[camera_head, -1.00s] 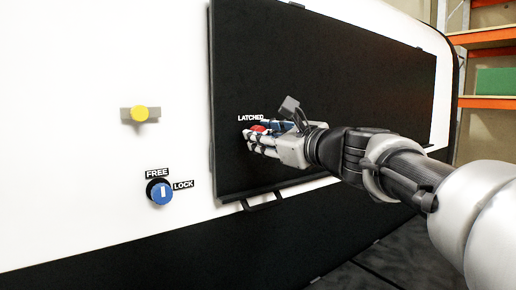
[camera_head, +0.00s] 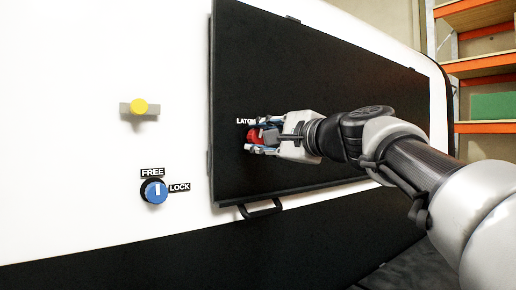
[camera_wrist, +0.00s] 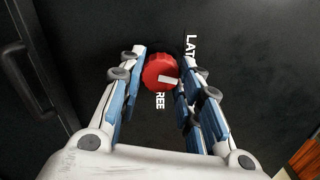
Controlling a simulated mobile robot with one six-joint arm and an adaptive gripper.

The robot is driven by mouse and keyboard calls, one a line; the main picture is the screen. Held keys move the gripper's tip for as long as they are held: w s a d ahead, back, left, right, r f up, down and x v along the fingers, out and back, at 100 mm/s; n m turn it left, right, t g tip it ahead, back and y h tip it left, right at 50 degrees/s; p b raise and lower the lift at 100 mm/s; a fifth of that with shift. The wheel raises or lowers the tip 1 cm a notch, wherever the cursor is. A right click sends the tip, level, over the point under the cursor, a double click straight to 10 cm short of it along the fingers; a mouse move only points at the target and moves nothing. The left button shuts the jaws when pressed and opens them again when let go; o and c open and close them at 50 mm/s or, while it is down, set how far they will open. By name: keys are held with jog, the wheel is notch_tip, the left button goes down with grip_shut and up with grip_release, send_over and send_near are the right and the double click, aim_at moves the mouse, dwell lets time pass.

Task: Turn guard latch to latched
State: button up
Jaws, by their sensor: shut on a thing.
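The guard latch is a round red knob (camera_head: 256,136) on the black panel. A partly covered LATCHED label (camera_head: 246,121) sits above it in the head view. In the wrist view the red knob (camera_wrist: 160,72) lies between my fingertips, with LATCHED at its upper right and a partly hidden FREE label (camera_wrist: 160,101) below. Its white pointer mark points right in that view, between the two labels. My gripper (camera_wrist: 160,78) is shut on the knob, one blue-padded finger on each side. Finger contact is partly hidden in the head view.
A black handle (camera_head: 260,209) sits at the panel's lower edge. Orange shelving (camera_head: 485,66) stands at the right.

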jog(key=shift+n+b, duration=0.65)
jog(key=shift+n, duration=0.65)
jog(key=o, duration=1.1)
jog(key=shift+s, duration=0.1)
jog(key=v, duration=1.2)
